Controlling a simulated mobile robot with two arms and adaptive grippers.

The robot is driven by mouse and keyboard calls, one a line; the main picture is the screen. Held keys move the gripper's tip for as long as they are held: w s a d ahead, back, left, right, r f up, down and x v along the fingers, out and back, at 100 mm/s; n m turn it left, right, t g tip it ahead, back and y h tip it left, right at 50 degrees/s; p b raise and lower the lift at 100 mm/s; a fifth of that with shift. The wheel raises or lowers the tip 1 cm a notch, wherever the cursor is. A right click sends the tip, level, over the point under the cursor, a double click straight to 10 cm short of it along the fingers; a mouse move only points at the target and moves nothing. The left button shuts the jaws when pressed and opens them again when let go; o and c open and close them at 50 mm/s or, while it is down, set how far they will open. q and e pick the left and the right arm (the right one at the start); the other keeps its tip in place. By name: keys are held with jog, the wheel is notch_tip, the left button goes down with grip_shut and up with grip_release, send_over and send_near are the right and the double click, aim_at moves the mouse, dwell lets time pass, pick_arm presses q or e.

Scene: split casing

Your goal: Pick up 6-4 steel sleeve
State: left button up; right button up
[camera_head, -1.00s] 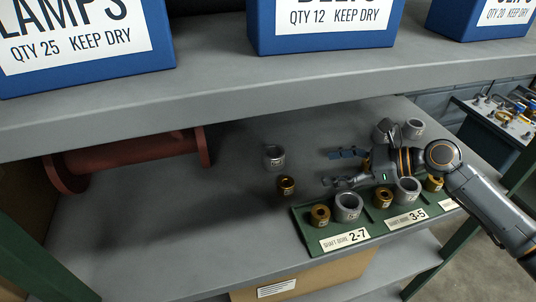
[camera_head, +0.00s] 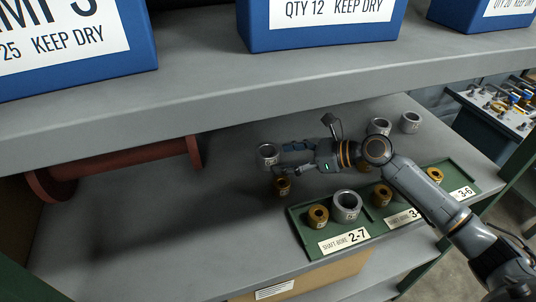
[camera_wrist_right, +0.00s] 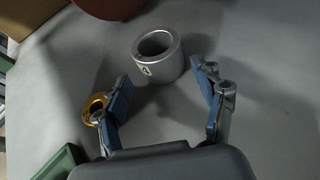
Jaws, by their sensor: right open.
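A steel sleeve (camera_head: 267,154) stands upright on the grey shelf, just beyond my right gripper's fingertips. It also shows in the right wrist view (camera_wrist_right: 158,55), ahead of the fingers and roughly between their lines, with a small mark too small to read. My right gripper (camera_head: 285,160) is open and empty, reaching in low from the right. A brass sleeve (camera_head: 282,186) stands close by the near finger; in the right wrist view it shows (camera_wrist_right: 96,107) just outside the left finger. My left gripper is not in view.
A green tray (camera_head: 300,232) with brass and steel sleeves lies at the shelf's front edge. Two more steel sleeves, one here (camera_head: 411,122), stand behind my right arm. A red spool (camera_head: 120,165) lies at left. The upper shelf (camera_head: 220,105) overhangs the space.

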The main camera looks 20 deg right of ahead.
aim_at(275, 157)
jog(key=x, duration=0.3)
jog(key=shift+w+a+f, duration=0.15)
jog(key=shift+w+a, duration=0.1)
jog(key=shift+w, duration=0.1)
jog(key=shift+s, duration=0.1)
jog(key=shift+c, duration=0.2)
grip_shut()
jog(key=shift+r, duration=0.2)
